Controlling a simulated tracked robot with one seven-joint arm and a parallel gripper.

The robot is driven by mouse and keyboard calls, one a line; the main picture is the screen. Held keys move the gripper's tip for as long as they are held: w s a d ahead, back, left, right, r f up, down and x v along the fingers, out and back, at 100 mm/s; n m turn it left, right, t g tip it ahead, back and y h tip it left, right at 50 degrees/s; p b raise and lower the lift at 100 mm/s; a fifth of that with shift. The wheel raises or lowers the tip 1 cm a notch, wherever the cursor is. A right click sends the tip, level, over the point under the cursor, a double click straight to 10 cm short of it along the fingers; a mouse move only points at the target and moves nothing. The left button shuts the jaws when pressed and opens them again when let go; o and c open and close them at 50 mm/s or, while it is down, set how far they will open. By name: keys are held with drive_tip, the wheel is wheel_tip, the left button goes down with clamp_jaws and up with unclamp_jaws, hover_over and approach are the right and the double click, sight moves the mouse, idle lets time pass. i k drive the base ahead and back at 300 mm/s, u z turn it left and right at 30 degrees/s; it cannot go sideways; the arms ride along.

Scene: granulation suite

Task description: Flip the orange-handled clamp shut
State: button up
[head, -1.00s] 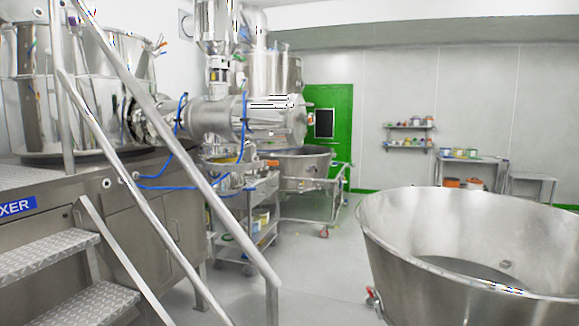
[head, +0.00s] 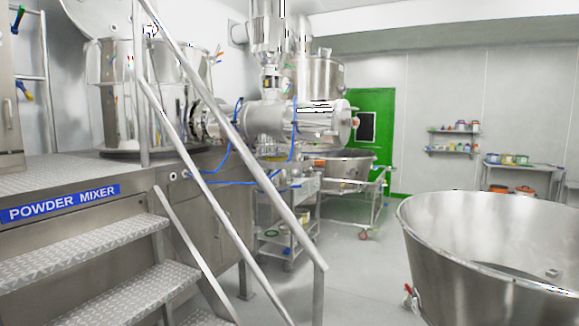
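I cannot make out the orange-handled clamp for certain. A small orange-red spot (head: 356,121) shows at the right end of the horizontal steel cylinder (head: 268,118). A red-handled fitting (head: 411,292) sits low on the left side of the large steel bowl (head: 480,250). Small coloured fittings (head: 217,54) show at the upper right of the steel mixer vessel (head: 118,90). They are too small to tell open from shut. My gripper is not in view.
Metal steps (head: 90,245) and a sloping handrail (head: 235,140) stand close on the left. A steel trolley (head: 285,243) and a wheeled bowl (head: 340,166) stand behind. Grey floor (head: 350,285) is clear between the handrail and the large bowl.

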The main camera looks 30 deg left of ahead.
sight(308, 163)
drive_tip(key=u, duration=0.25)
drive_tip(key=i, duration=1)
drive_tip(key=z, duration=0.05)
